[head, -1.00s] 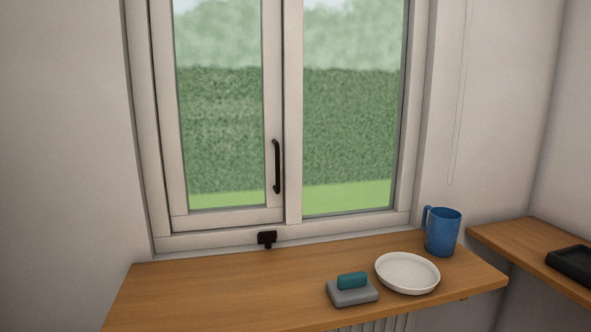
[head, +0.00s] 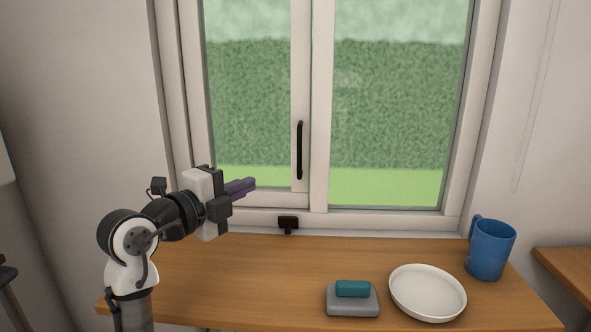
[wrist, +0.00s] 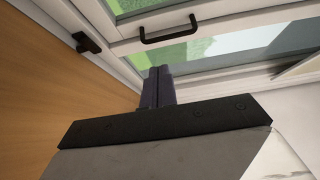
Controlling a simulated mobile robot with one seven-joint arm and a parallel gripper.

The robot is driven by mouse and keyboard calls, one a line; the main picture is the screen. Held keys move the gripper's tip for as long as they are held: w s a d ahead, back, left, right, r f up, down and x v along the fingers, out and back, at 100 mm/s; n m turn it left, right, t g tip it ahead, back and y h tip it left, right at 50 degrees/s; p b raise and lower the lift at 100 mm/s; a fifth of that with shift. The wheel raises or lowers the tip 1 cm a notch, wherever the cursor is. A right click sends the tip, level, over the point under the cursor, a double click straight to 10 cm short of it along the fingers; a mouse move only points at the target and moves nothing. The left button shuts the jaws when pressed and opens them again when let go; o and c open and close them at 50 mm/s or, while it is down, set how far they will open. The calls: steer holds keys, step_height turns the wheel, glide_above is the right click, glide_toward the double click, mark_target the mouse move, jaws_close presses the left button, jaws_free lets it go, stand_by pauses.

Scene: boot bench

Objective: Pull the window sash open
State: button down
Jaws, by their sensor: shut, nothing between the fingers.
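The window sash (head: 301,85) is the left pane in a white frame and looks closed against it. Its black bar handle (head: 299,150) stands upright on the sash's right stile; it also shows in the wrist view (wrist: 168,37). A small black catch (head: 288,224) sits on the lower frame below the sash, and it shows at the upper left of the wrist view (wrist: 86,43). My gripper (head: 252,185), with purple fingers, is shut and empty, left of and below the handle and apart from it. Its fingers also show in the wrist view (wrist: 158,73).
On the wooden sill board (head: 230,270) stand a grey block (head: 352,301) with a teal block (head: 352,289) on it, a white plate (head: 427,294) and a blue mug (head: 490,250). A cord (head: 535,110) hangs at the right wall. The board's left part is clear.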

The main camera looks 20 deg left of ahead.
mark_target(298, 163)
steer(key=p+x, duration=0.5)
steer(key=x, duration=0.8)
steer(key=shift+w, duration=0.3)
